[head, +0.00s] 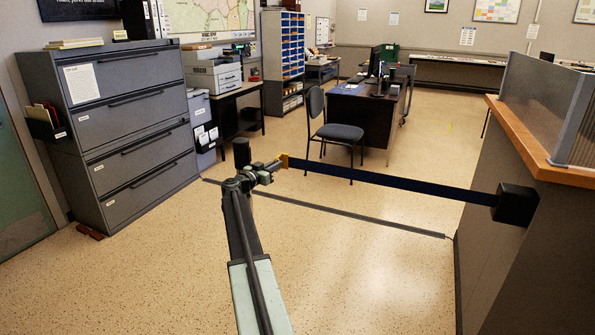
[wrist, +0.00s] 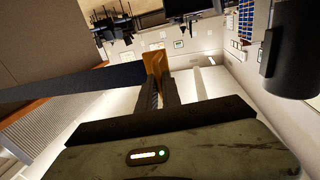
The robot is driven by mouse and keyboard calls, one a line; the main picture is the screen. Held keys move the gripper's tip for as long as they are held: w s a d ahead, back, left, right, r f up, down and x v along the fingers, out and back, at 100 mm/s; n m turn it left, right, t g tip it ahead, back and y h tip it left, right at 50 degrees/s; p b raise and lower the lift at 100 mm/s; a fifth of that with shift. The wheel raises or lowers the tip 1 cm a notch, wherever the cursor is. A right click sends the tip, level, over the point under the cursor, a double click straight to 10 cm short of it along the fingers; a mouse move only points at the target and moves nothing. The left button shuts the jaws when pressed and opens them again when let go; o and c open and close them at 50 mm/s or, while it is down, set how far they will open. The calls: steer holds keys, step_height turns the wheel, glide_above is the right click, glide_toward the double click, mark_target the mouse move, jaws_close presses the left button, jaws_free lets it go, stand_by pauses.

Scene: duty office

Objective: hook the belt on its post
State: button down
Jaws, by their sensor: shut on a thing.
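The belt (head: 390,181) is a dark blue strap pulled out from a black box (head: 516,204) on the side of the counter at right. It runs nearly straight across the open floor, above the ground, to its yellow end piece (head: 284,160). My gripper (head: 274,166) is shut on that end piece. In the wrist view the orange-yellow end piece (wrist: 155,62) sits between my gripper's fingertips (wrist: 157,78), and the belt (wrist: 70,85) leads off to the left.
A grey filing cabinet (head: 115,130) stands at left. A low grey strip (head: 330,210) crosses the floor beneath the belt. A chair (head: 335,130) and desk (head: 365,110) stand beyond it. The wood-topped counter (head: 500,240) bounds the right.

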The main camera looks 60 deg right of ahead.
steer(key=w+a, duration=0.1)
steer(key=w, duration=0.9)
steer(key=shift+r, duration=0.1)
steer(key=c, duration=1.8)
jaws_free()
steer(key=shift+a, duration=0.15)
